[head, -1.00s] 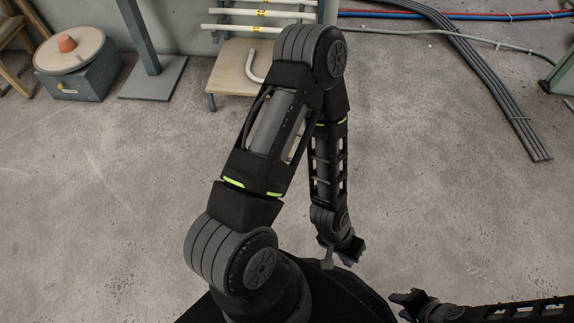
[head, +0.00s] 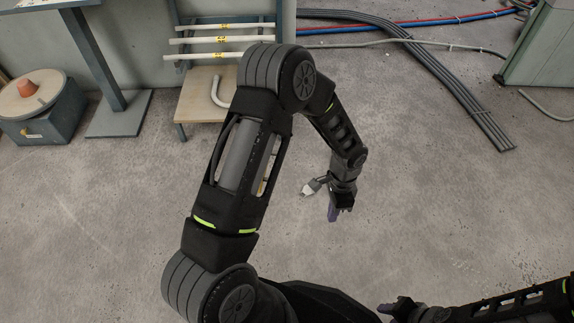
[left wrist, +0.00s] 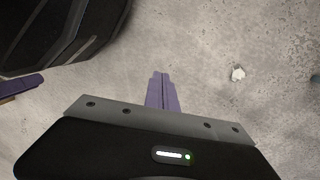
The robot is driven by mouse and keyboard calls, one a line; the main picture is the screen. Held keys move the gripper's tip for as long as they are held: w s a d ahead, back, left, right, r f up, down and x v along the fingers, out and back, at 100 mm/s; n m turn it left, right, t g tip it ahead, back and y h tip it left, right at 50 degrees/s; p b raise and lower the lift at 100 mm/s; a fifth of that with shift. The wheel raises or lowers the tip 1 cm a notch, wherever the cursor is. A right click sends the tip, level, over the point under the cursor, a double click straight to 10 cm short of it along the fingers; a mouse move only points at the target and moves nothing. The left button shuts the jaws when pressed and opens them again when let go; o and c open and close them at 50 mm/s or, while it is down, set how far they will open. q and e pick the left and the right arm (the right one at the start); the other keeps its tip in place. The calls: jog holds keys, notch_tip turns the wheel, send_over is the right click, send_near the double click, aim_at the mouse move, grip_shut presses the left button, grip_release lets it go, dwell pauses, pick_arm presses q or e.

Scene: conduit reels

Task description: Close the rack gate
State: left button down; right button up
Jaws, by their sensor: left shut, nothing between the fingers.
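The rack (head: 285,37), a blue-grey frame with white pipes across it and a wooden base board, stands against the back wall in the head view. My left arm hides part of it, and I cannot make out its gate. My left gripper (head: 333,214) hangs over bare floor in front of the rack, well apart from it. Its purple fingers are together and empty in the left wrist view (left wrist: 161,92). My right gripper (head: 386,309) is low at the bottom right of the head view; its finger gap is not clear.
A grey box with a round top and an orange cone (head: 40,88) stands at the left, beside a blue-grey post and base plate (head: 118,113). Grey conduits (head: 455,85) lie on the floor at the back right, near a green cabinet (head: 540,50).

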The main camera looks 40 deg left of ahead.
pick_arm(q)
jog(key=w+a+r+m+y, duration=0.3)
jog(key=w+a+r+y, duration=0.2)
jog(key=w+a+r, duration=0.3)
jog(key=a+r, duration=0.3)
jog(key=shift+a+r+m+g, duration=0.25)
jog(key=shift+a+m+g, duration=0.05)
jog(key=shift+a, duration=0.05)
jog(key=shift+s+f, duration=0.1)
jog(key=shift+f, duration=0.05)
jog(key=s+a+f+b, duration=0.3)
jog(key=a+f+b, duration=0.2)
jog(key=a+f, duration=0.2)
jog(key=shift+s+a+f, duration=0.25)
jog(key=shift+s+f, duration=0.1)
jog(key=shift+f, duration=0.15)
